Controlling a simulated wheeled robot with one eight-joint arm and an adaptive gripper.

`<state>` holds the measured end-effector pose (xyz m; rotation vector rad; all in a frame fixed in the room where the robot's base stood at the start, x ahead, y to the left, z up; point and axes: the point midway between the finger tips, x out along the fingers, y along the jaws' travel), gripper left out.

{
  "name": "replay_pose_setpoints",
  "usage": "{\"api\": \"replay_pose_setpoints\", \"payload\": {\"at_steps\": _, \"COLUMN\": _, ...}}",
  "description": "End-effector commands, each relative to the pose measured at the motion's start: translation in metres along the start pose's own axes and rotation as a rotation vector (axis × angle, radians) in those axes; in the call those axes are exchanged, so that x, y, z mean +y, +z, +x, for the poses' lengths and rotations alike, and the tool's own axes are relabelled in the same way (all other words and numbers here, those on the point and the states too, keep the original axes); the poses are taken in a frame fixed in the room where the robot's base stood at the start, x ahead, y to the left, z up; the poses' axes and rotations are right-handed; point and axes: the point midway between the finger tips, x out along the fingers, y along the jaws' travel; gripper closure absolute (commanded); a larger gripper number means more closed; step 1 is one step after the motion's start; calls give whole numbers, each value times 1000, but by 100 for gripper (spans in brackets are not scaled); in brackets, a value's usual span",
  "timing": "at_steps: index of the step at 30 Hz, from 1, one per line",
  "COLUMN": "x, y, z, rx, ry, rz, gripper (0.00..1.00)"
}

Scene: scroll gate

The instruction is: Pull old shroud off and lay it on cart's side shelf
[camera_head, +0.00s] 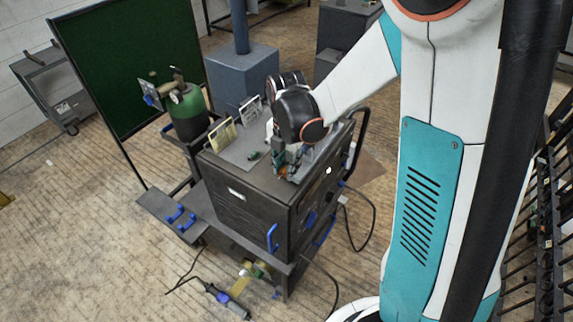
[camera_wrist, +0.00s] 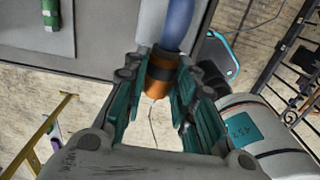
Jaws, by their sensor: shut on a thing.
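The old shroud (camera_wrist: 158,80) is a copper-brown sleeve at the end of a blue torch neck (camera_wrist: 178,25) in the wrist view. My gripper (camera_wrist: 158,73) has its teal-padded fingers on both sides of the sleeve and is shut on it. The sleeve still lines up with the blue neck; I cannot tell whether it has shifted along it. In the head view my gripper (camera_head: 285,168) points down at the top of the dark welder cart (camera_head: 245,195), mostly hiding the shroud. The cart's side shelf (camera_head: 155,207) is a dark plate at the left, with blue-handled items at its right part.
A green gas cylinder (camera_head: 187,112) stands behind the cart, beside a dark green screen (camera_head: 130,60). A green part (camera_wrist: 50,8) lies on the grey top. Cables and a yellow-and-blue tool (camera_head: 228,300) lie on the floor in front. The shelf's left part looks bare.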

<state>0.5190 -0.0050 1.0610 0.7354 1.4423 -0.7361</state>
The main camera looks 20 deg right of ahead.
Motion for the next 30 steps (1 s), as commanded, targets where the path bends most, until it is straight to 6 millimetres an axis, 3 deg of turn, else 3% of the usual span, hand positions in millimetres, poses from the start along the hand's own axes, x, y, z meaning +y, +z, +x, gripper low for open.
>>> {"api": "replay_pose_setpoints", "payload": {"at_steps": 30, "x": 0, "y": -9, "z": 0, "rx": 1, "ry": 0, "rz": -1, "gripper": 100}}
